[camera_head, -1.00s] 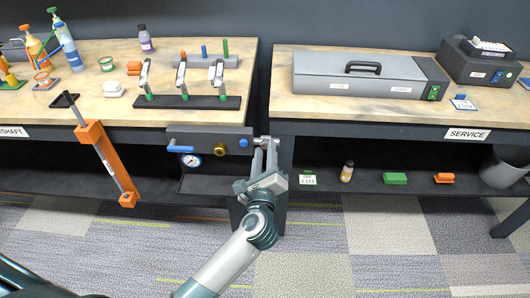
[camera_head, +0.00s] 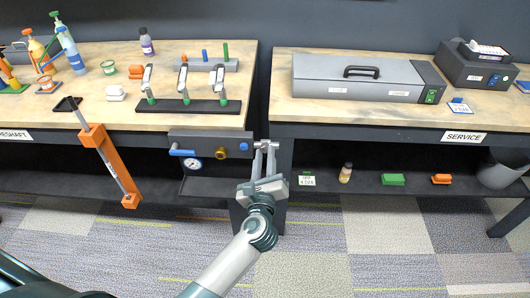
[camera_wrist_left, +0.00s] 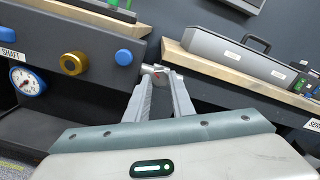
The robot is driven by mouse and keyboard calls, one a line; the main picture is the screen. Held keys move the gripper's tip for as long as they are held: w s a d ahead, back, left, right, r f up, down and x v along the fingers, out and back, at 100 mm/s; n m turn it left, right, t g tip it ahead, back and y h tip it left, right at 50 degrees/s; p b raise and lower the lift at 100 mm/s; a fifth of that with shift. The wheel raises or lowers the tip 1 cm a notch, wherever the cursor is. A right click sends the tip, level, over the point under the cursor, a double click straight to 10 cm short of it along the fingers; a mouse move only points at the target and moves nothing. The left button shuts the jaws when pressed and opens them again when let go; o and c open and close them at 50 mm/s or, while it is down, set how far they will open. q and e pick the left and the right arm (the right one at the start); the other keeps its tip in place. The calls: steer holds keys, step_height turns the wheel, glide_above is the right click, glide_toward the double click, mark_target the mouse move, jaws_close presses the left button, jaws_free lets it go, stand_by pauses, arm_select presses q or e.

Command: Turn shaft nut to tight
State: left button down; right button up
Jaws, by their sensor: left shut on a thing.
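My left gripper (camera_head: 266,146) reaches up to the right end of the dark panel under the left bench. Its fingers are shut on a small grey metal piece, likely the shaft nut (camera_wrist_left: 153,70), which the wrist view shows between the fingertips. Whether it is tight cannot be told. The panel (camera_head: 210,138) also carries a blue lever (camera_head: 181,151), a round gauge (camera_head: 192,162), a brass knob (camera_head: 220,152) and a blue knob (camera_head: 244,146). The brass knob also shows in the left wrist view (camera_wrist_left: 74,63). My right gripper is not in view.
An orange clamp (camera_head: 110,167) holding a slanted shaft stands left of the panel. Clubs stand in a dark rack (camera_head: 180,106) above. The right bench holds a grey case (camera_head: 358,78); its lower shelf (camera_head: 410,188) has small items. Open floor lies in front.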

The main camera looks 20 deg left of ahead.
arm_select(q)
steer(key=m+p, duration=0.3)
steer(key=m, duration=0.1)
steer(key=shift+r, duration=0.15)
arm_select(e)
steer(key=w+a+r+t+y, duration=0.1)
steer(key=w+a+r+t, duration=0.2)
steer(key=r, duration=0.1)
arm_select(q)
steer(key=m+p, duration=0.6)
steer(key=m, duration=0.1)
steer(key=shift+m, duration=0.3)
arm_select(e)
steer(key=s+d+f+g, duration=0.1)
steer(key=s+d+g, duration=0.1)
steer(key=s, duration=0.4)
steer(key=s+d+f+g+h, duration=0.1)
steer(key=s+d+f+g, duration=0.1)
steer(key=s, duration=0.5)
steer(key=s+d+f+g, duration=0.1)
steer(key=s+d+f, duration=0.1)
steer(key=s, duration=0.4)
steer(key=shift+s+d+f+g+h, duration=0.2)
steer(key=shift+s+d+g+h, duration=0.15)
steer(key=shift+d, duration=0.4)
arm_select(q)
steer(key=c, duration=1.8)
jaws_free()
